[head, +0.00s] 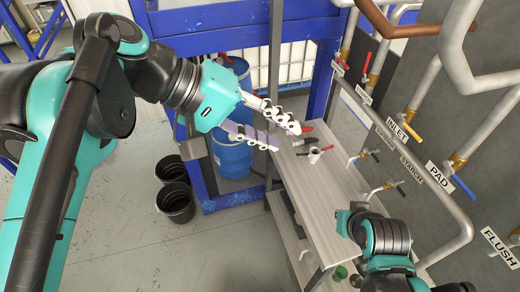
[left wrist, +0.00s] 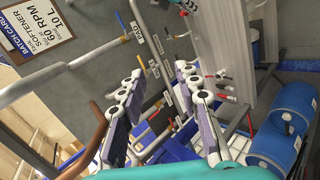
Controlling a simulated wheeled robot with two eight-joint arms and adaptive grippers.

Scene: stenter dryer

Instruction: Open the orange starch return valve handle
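My left gripper (head: 283,134) is open and empty in the head view, above the grey bench. Its two spread fingers also show in the left wrist view (left wrist: 160,70), with the valve pipes seen between and beyond them. In the head view the STARCH label (head: 411,171) is on the pipe rack at the right, clear of the left gripper. Small brass valves with thin handles sit below the labels. I cannot tell for certain which handle is the orange starch return one. My right wrist is at the lower right; its fingers are hidden.
A grey bench (head: 335,190) with small fittings stands between the left gripper and the pipe rack. The INLET (head: 397,130) and PAD (head: 439,174) labels mark other valves. A blue frame, blue drums (head: 231,158) and black buckets (head: 176,203) stand at the left.

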